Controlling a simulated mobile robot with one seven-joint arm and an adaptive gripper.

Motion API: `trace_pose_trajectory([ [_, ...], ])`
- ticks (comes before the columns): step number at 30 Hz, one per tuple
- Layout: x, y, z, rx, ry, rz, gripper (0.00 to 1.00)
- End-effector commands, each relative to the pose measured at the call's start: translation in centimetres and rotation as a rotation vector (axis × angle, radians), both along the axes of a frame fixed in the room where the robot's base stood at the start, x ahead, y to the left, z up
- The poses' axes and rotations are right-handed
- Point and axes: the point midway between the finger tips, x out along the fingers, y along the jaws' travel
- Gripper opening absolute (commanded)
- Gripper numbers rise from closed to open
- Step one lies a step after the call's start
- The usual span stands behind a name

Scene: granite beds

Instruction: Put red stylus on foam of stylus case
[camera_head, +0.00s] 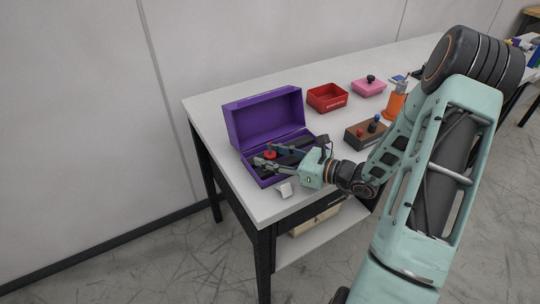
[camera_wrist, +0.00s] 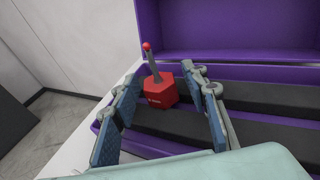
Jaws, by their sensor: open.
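The red stylus (camera_wrist: 160,92) has a faceted red body and a grey stem with a red ball tip. It stands roughly upright at the left end of the dark foam (camera_wrist: 272,97) in the open purple stylus case, apparently resting on the foam. In the head view the stylus (camera_head: 270,154) shows as a small red spot between my fingers. My gripper (camera_wrist: 161,74) is open, with one finger on each side of the stylus. A gap shows at the left finger; contact at the right finger is hard to tell. In the head view my gripper (camera_head: 262,157) reaches low over the case (camera_head: 233,128).
The case lid stands raised at the back. A small white item (camera_head: 285,189) lies near the front table edge.

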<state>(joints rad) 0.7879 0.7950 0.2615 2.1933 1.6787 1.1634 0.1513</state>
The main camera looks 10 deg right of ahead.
Motion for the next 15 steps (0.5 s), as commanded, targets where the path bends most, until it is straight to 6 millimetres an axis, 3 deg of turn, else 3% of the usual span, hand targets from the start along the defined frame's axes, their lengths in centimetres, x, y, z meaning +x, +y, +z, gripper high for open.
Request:
trace_pose_trajectory([
  [5, -0.7, -0.9, 0.6, 0.0, 0.0, -0.003, 0.41],
  [15, -5.7, -6.1, 2.0, -0.001, 0.0, -0.005, 0.41],
])
